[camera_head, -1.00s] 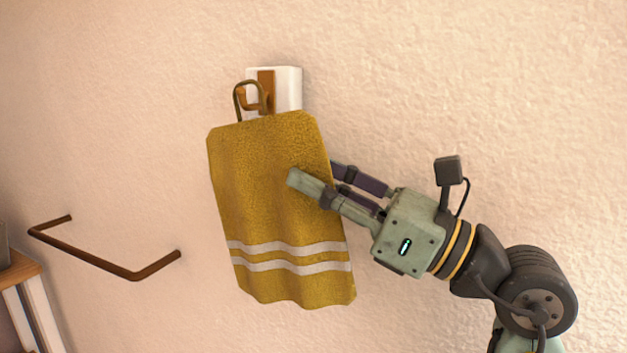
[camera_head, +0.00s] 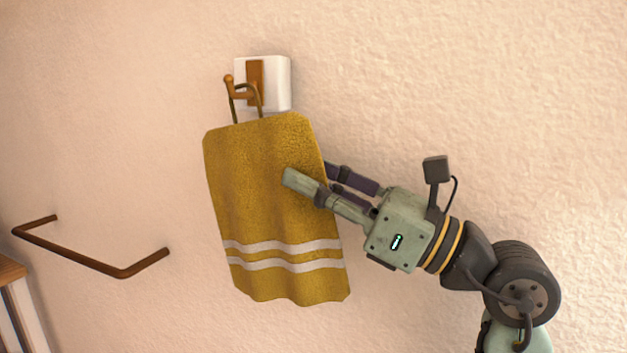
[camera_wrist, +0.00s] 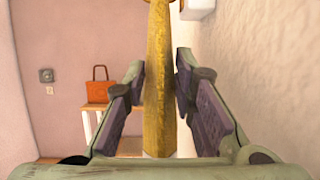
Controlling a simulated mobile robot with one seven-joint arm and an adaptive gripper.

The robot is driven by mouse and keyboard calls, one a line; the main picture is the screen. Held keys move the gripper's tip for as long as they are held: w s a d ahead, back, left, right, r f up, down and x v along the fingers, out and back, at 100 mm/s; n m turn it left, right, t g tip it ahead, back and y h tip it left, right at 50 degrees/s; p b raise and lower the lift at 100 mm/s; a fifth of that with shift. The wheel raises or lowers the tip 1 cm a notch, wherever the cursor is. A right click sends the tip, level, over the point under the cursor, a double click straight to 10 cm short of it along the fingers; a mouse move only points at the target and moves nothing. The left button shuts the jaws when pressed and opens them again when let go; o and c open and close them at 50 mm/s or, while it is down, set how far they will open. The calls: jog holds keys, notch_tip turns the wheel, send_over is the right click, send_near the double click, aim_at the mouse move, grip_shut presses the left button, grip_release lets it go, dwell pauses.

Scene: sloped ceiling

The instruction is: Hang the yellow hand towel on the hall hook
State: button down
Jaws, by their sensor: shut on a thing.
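The yellow hand towel (camera_head: 265,195) with two white stripes hangs upright against the wall in the head view. It also shows edge-on in the wrist view (camera_wrist: 159,80). Its brown loop (camera_head: 233,106) rises from the top edge and passes behind the hook's round tip, so it appears to lie over the prong; contact is hard to tell. The wooden hall hook (camera_head: 255,83) sits on a white plate (camera_head: 280,85). My gripper (camera_head: 303,178) is shut on the towel's right side, one finger in front, the other partly hidden behind.
A brown rail (camera_head: 95,264) juts from the wall at the lower left, apart from the towel. A wooden-topped piece of furniture (camera_head: 9,270) is cut off at the left edge. The wrist view shows an orange bag (camera_wrist: 99,87) in the background. The wall around the towel is clear.

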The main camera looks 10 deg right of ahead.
jog(key=c, duration=1.2)
grip_release()
jog(key=shift+c, duration=0.2)
